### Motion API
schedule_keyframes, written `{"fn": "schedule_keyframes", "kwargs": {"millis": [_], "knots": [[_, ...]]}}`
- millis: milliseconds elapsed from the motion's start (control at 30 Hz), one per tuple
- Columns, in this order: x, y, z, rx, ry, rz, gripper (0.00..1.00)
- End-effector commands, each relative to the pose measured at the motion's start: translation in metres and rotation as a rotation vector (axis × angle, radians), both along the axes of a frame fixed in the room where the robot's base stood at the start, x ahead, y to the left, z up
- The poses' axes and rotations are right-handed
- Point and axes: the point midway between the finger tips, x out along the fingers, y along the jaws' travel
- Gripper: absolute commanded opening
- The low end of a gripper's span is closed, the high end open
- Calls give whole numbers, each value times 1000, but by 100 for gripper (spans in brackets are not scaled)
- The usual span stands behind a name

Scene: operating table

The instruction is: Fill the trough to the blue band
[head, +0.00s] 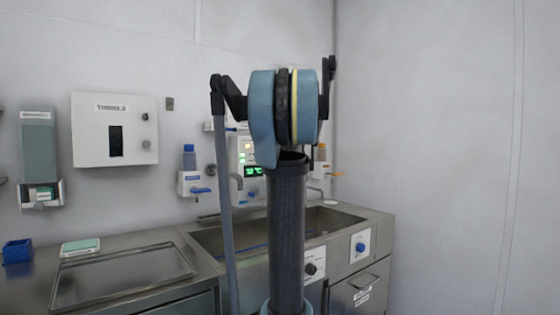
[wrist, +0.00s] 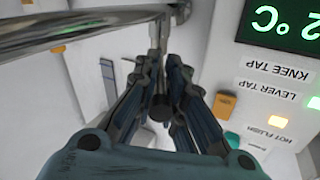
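The steel trough (head: 340,212) is sunk in the counter at the middle right of the head view, with my arm in front of its middle. A short stretch of blue band (head: 256,248) shows low on its inner wall. I cannot make out any water. In the wrist view my gripper (wrist: 160,60) has its two dark fingers close together at a thin metal rod (wrist: 155,32). Whether they touch or hold the rod is unclear. A shiny metal pipe (wrist: 75,30) crosses the upper left. My gripper is hidden behind my arm in the head view.
A wall panel (head: 245,150) has a green display and lights; the wrist view shows its knee tap, lever tap and hot flush labels (wrist: 265,120). A tray (head: 120,275) and blue box (head: 18,251) are left. Dispensers (head: 192,182) hang behind.

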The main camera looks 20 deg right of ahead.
Motion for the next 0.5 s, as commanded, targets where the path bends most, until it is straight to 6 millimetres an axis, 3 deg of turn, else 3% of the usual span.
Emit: {"fn": "schedule_keyframes", "kwargs": {"millis": [67, 500], "knots": [[2, 0, 2, 1, -1, 3, 30], [-5, 0, 3, 0, -3, 0, 30]]}}
